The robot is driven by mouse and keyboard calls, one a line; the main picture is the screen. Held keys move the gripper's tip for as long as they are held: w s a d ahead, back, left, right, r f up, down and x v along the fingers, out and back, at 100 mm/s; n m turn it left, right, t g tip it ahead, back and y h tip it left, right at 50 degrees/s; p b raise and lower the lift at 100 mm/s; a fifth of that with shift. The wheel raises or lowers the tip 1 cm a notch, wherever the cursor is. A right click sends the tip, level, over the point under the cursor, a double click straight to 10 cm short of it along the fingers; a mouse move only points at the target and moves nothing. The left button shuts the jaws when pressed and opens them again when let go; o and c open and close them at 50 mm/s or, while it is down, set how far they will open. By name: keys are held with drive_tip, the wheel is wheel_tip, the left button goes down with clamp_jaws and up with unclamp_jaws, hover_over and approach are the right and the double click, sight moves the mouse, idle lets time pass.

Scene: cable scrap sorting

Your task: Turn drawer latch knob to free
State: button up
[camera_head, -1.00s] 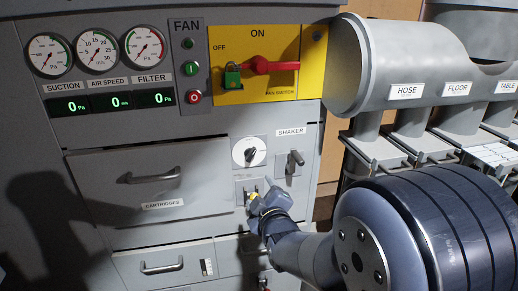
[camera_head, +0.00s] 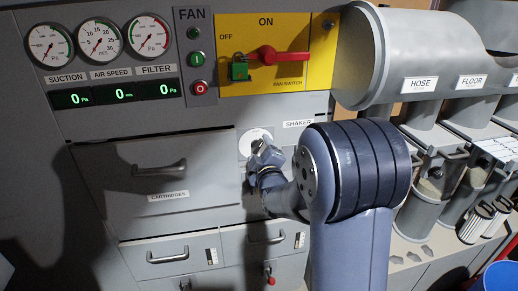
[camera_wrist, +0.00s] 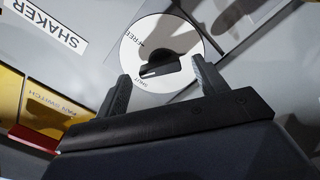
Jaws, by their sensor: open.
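The latch dial is a white disc (camera_wrist: 183,36) with a black bar knob (camera_wrist: 161,70) at its middle. It carries the word FREE and a second word by the knob that looks like SHUT. In the wrist view the knob lies between the tips of my open gripper (camera_wrist: 160,68), with a gap on both sides. I cannot tell how near the tips are in depth. The wide drawer (camera_head: 160,185) marked CARTRIDGES is closed, left of the dial.
A yellow switch panel (camera_head: 295,40) with a red handle (camera_head: 278,56) and green padlock (camera_head: 239,69) is above. Smaller drawers (camera_head: 168,252) lie below. A grey pipe housing (camera_head: 420,50) is at right. A shelf with filters (camera_head: 476,221) and a blue bin (camera_head: 500,276) are at lower right.

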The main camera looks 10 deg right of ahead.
drive_tip(key=shift+w, duration=0.45)
drive_tip(key=c, duration=1)
